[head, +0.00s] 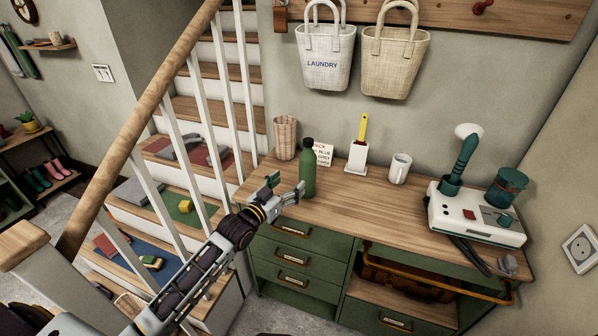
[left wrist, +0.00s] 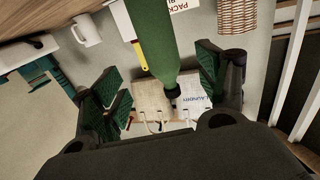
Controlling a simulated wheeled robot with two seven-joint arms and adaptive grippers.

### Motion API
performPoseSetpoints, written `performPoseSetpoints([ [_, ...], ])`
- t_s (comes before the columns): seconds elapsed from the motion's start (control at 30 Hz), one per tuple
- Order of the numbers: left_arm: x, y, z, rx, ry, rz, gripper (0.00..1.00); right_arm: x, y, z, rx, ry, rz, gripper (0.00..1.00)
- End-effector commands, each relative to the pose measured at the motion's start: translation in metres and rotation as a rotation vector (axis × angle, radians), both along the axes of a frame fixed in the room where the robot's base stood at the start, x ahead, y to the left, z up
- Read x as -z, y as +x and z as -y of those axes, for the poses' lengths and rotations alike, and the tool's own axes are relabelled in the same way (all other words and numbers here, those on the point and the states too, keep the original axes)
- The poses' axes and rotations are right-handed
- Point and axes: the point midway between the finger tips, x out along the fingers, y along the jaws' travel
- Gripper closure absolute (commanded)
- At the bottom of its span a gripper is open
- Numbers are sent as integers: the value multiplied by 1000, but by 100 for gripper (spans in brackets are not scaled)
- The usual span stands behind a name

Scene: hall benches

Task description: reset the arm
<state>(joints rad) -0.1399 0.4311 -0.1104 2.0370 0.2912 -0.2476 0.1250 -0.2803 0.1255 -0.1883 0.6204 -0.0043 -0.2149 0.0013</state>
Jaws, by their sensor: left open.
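My left gripper (head: 286,186) is open at the front left edge of the wooden bench top (head: 350,192), its arm reaching in from the lower left. A green bottle (head: 308,172) with a dark cap stands upright on the bench, just beyond the fingertips. In the left wrist view the picture is upside down, and the bottle (left wrist: 155,45) shows between the spread fingers of the left gripper (left wrist: 160,82), with a gap on either side. The bottle does not look gripped. My right gripper is not in view.
A wicker cup (head: 285,138), a sign (head: 323,153), a white holder with a yellow-handled brush (head: 357,158), a mug (head: 399,169) and a white machine (head: 473,217) stand on the bench. The stair railing (head: 150,110) is at left. Bare bench lies right of the bottle.

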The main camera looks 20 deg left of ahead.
Motion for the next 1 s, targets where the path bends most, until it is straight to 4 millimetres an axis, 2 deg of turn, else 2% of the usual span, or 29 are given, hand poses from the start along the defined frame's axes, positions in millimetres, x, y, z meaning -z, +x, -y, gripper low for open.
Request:
performPoseSetpoints([
  [0.27,5,-3,2,-2,5,-20,26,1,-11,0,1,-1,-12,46],
  [0.47,28,-17,10,-8,31,-116,26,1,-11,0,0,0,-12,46],
  [0.77,79,-61,24,-28,99,-355,26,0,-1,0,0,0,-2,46],
  [1.0,114,-106,29,-46,152,-552,26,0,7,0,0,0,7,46],
])
